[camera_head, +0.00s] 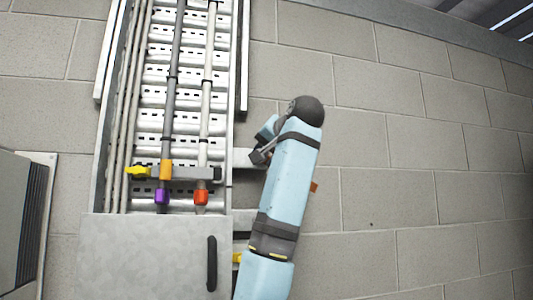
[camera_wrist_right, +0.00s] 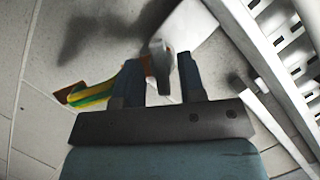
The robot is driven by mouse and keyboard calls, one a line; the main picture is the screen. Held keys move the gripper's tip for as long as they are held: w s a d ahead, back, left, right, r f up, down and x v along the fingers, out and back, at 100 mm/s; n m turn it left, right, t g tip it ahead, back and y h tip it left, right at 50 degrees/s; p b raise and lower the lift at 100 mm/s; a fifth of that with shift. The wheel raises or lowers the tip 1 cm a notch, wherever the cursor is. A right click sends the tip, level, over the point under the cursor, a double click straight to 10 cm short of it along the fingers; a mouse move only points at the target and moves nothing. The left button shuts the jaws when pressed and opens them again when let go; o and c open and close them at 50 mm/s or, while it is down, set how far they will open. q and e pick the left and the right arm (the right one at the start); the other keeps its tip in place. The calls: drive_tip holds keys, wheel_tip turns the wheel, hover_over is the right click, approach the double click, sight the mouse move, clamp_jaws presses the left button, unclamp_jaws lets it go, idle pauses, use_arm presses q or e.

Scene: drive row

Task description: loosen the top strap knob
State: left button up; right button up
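A grey strap bar (camera_head: 195,173) crosses the cables in the upright cable tray. A yellow knob (camera_head: 138,172) sits at its left end, and an orange block (camera_head: 165,170) is on it. My right gripper (camera_head: 262,150) is beside the tray's right edge, apart from the yellow knob. In the wrist view, the right gripper (camera_wrist_right: 158,68) has its two dark fingers apart. A blurred grey piece (camera_wrist_right: 160,65) shows between them; I cannot tell whether they touch it. The yellow knob is not clear in the wrist view. My left gripper is out of view.
A grey cover panel (camera_head: 150,255) with a black handle (camera_head: 212,262) closes the lower tray. Purple (camera_head: 162,196) and red (camera_head: 201,196) connectors hang below the strap. A yellow-green striped piece (camera_wrist_right: 90,95) lies left of the fingers. A louvred box (camera_head: 25,215) stands far left.

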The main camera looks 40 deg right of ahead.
drive_tip(key=shift+s, duration=0.15)
drive_tip(key=b+v, duration=0.6)
drive_tip(key=v, duration=0.7)
drive_tip(key=shift+s+a+r, duration=0.15)
drive_tip(key=shift+s+r, duration=0.05)
drive_tip(key=shift+r, duration=0.05)
idle(0.4)
